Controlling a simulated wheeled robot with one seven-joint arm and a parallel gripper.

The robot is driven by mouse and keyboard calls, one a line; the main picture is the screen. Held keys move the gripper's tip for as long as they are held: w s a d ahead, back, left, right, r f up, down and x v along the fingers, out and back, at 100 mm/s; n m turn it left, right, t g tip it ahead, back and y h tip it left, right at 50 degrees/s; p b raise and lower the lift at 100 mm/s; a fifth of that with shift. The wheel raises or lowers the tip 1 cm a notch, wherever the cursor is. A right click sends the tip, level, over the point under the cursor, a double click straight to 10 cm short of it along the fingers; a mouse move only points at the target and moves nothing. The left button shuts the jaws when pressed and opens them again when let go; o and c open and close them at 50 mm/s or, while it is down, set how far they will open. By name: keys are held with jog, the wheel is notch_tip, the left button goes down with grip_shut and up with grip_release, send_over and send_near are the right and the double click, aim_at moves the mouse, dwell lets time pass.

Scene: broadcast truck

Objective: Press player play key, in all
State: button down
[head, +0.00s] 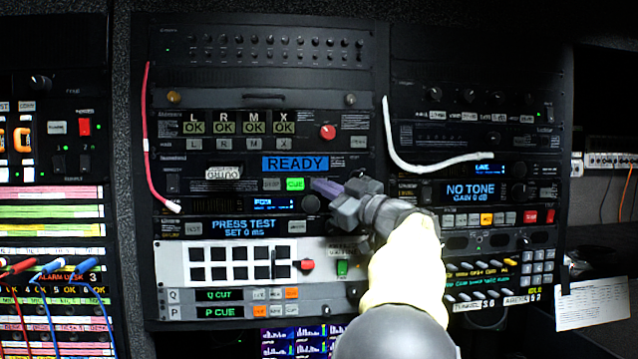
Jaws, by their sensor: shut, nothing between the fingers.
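The player unit is in the middle rack, with a blue display (295,163) reading READY. Below the display are a dim grey key (271,184) and a green-lit CUE key (295,184). My gripper (318,184) is shut and empty, its tips pointing left just right of the CUE key. The fingers and wrist cover the part of the panel to the right of CUE, and no play key label can be read there. Whether the tips touch the panel cannot be told.
Above is a row of OK indicators with a red knob (328,132). Below are a PRESS TEST display (244,227) and a white panel (172,266) of black keys. A red cable (148,130) and a white cable (430,168) hang nearby. The right rack shows NO TONE (470,190).

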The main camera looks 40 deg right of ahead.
jog(key=shift+w+d+p, duration=0.15)
jog(key=shift+w+p, duration=0.1)
jog(key=shift+p, duration=0.05)
dwell(0.7)
jog(key=shift+s, duration=0.15)
jog(key=shift+s+a+b, duration=0.4)
jog(key=shift+s, duration=0.05)
dwell(0.4)
jog(key=s+a, duration=0.1)
jog(key=s+b, duration=0.1)
jog(key=s, duration=0.1)
jog(key=s+a+b, duration=0.1)
jog(key=shift+s+a, duration=0.2)
jog(key=shift+a, duration=0.15)
jog(key=shift+w, duration=0.1)
dwell(0.8)
